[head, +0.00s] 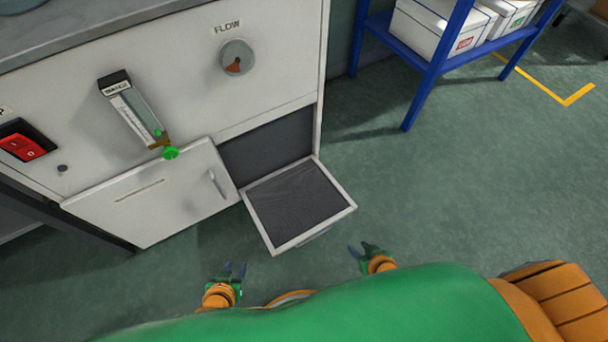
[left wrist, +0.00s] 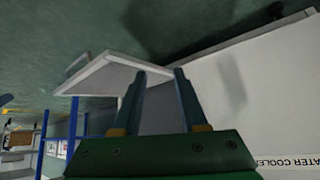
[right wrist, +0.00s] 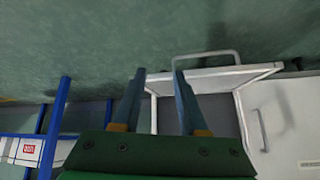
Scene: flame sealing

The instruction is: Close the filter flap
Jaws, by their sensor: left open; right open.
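The filter flap (head: 300,203) is a white-framed panel with a dark mesh inner face. It hangs open, swung down and outward from the dark opening (head: 268,143) low on the white cabinet. A handle shows on its outer side in the right wrist view, where the flap (right wrist: 215,77) lies beyond my fingers. My right gripper (head: 361,249) is open and empty, below and right of the flap's outer edge in the head view. My left gripper (head: 235,270) is open and empty, below and left of it. The left wrist view shows the flap (left wrist: 120,75) beyond the fingers. Neither gripper visibly touches it.
A closed white door (head: 155,197) with a handle sits left of the flap. Above are a flow meter (head: 132,110) with a green knob, a FLOW gauge (head: 237,57) and a red switch (head: 22,146). A blue rack (head: 430,75) with boxes stands right. The floor between is clear.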

